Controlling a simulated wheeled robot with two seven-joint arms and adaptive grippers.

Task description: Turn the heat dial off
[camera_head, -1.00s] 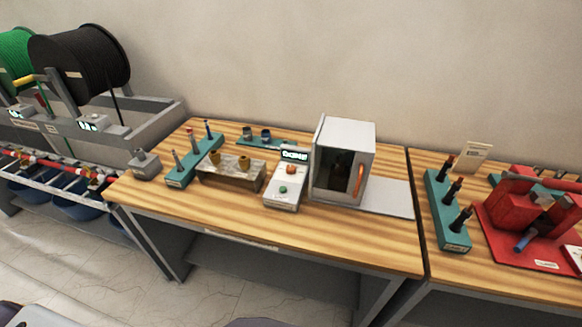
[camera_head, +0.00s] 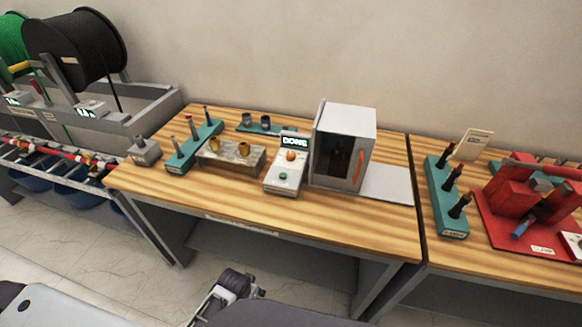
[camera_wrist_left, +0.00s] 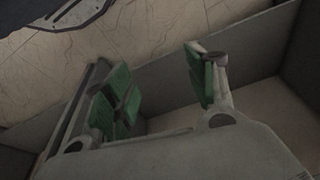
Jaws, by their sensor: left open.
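A control box (camera_head: 284,177) stands on the wooden table with a lit display (camera_head: 295,142) reading "DONE". An orange dial (camera_head: 291,155) sits below the display, and a green button (camera_head: 283,175) sits lower on the sloped face. A grey oven-like cabinet (camera_head: 343,146) stands right of the box. My left gripper (camera_head: 232,284) is low in front of the table, well away from the dial. In the left wrist view its green-padded fingers (camera_wrist_left: 165,90) are apart with nothing between them. My right gripper is not in view.
A stone-like block with brass cups (camera_head: 230,154) and a teal rack of pegs (camera_head: 193,148) stand left of the box. The table's front edge (camera_head: 260,222) lies between gripper and box. A red fixture (camera_head: 530,215) is at right.

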